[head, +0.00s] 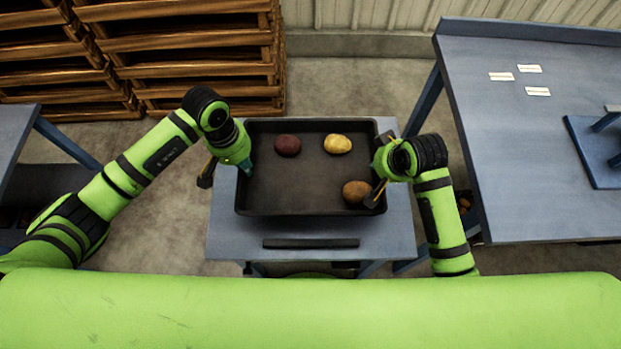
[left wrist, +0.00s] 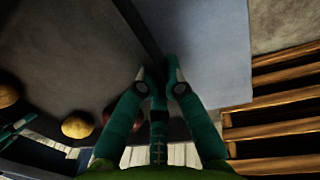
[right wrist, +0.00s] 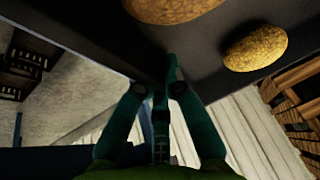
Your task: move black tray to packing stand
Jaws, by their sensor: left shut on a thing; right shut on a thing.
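The black tray (head: 295,187) is over the small grey-blue table in the middle of the head view; whether it touches the tabletop cannot be told. A dark red potato (head: 288,145), a yellow potato (head: 338,144) and a brown potato (head: 356,191) lie in it. My left gripper (head: 245,165) is shut on the tray's left wall; the left wrist view shows its fingers (left wrist: 161,80) on either side of the wall. My right gripper (head: 376,180) is shut on the right wall, with its fingers (right wrist: 158,80) closed there in the right wrist view. Which surface is the packing stand is unclear.
The small table (head: 390,232) has a black bar (head: 311,243) at its front. A larger blue-grey table (head: 520,150) with white labels (head: 529,69) and a blue fixture (head: 590,150) stands at the right. Wooden pallets (head: 190,57) are stacked at the back left. Bare floor lies behind the tray.

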